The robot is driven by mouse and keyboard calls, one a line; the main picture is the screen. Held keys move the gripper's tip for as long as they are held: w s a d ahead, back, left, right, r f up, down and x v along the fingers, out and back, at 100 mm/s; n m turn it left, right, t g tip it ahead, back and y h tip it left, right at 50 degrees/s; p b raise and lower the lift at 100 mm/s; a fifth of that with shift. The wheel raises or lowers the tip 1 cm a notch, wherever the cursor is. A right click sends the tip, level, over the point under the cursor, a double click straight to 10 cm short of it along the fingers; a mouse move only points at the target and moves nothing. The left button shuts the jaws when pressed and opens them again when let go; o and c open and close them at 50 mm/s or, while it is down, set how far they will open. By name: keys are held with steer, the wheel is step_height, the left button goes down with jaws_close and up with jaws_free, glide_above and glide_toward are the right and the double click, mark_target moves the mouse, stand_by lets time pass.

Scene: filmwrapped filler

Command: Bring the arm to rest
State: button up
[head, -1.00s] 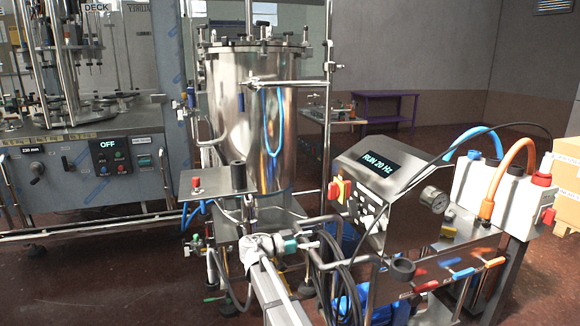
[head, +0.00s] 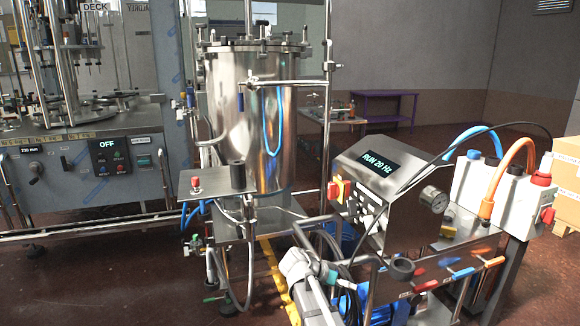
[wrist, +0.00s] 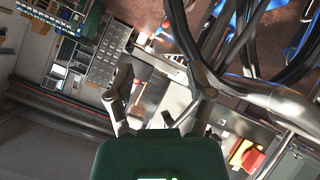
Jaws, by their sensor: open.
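My arm (head: 306,272) shows low in the middle of the head view, in front of the steel vessel stand. The teal part of my gripper (head: 340,285) is beside the black hoses, partly hidden among pipes. In the wrist view, the dark green gripper body fills the bottom and the two fingers of my gripper (wrist: 160,92) stand apart, with no object held between them. A metal pipe and black hoses pass close by the right finger; I cannot tell whether they touch.
The steel vessel (head: 245,120) stands behind my arm. The control box (head: 380,170) reading RUN 20 Hz is to the right, above a blue pump (head: 382,305). A yellow strip (head: 275,272) lies on the floor. Open floor (head: 110,280) is at left.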

steer(key=s+f+n+g+y, duration=0.1)
steer(key=s+f+n+y, duration=0.3)
steer(key=s+y, duration=0.3)
steer(key=s+f+n+g+y, duration=0.1)
steer(key=s+f+n+y, duration=0.35)
steer(key=s, duration=0.55)
step_height(320, 180, up, 26)
steer(key=p, duration=2.5)
steer(key=shift+w+d+p, duration=0.2)
steer(key=shift+d+p, duration=0.1)
steer(key=shift+d, duration=0.05)
